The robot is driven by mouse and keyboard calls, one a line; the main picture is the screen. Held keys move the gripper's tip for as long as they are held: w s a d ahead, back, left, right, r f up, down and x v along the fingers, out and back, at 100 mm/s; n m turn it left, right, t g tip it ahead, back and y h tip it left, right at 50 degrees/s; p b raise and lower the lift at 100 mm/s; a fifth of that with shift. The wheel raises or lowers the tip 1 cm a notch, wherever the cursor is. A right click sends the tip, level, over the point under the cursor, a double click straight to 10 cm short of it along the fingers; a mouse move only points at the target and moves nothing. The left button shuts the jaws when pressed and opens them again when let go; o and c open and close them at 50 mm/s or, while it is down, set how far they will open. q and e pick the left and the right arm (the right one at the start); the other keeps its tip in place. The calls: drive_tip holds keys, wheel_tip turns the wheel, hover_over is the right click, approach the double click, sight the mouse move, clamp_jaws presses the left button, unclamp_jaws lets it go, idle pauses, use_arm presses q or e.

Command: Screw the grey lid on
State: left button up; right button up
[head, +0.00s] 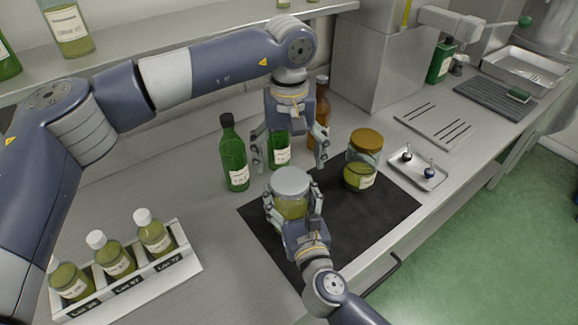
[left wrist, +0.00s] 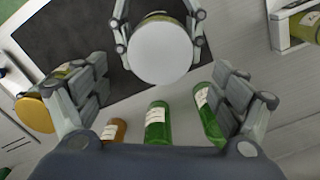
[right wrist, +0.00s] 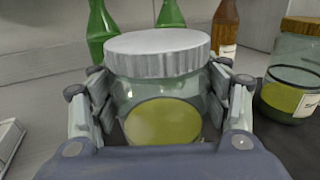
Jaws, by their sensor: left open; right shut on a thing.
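The grey lid (head: 291,180) sits on top of a glass jar (head: 290,208) with yellow-green contents on the black mat. In the right wrist view the lid (right wrist: 158,52) looks level on the jar (right wrist: 160,110); whether its thread is engaged cannot be told. My right gripper (head: 292,207) is shut around the jar's body from the front. My left gripper (head: 290,160) is open and empty above and behind the lid, pointing down. In the left wrist view the lid (left wrist: 162,52) shows from above, beyond the open fingers (left wrist: 160,95), which are apart from it.
A jar with an amber lid (head: 362,160) stands on the mat (head: 340,222) to the right. Green bottles (head: 233,155) and a brown bottle (head: 321,100) stand behind. A rack of small bottles (head: 185,262) is at front left. A small tray (head: 420,172) lies at right.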

sight(289, 180)
use_arm(q)
drive_tip(key=shift+r, duration=0.2)
drive_tip(key=shift+c, duration=0.3)
drive_tip(key=n, duration=0.6)
drive_tip(key=shift+s+r, duration=0.1)
drive_tip(key=shift+r, duration=0.3)
drive_tip(key=n, duration=0.5)
drive_tip(key=shift+s+r+n, duration=0.1)
drive_tip(key=shift+r+n, duration=0.2)
drive_tip(key=shift+r, duration=0.05)
drive_tip(key=n, duration=0.5)
drive_tip(key=shift+r+n, duration=0.3)
drive_tip(key=shift+r, duration=0.05)
drive_tip(key=n, duration=0.4)
drive_tip(key=r+n, duration=0.1)
drive_tip(key=n, duration=0.1)
drive_tip(key=shift+s+n, duration=0.15)
drive_tip(key=shift+n, duration=0.25)
drive_tip(key=shift+f, duration=0.15)
drive_tip(key=shift+f, duration=3.95)
drive_tip(key=shift+c, duration=0.4)
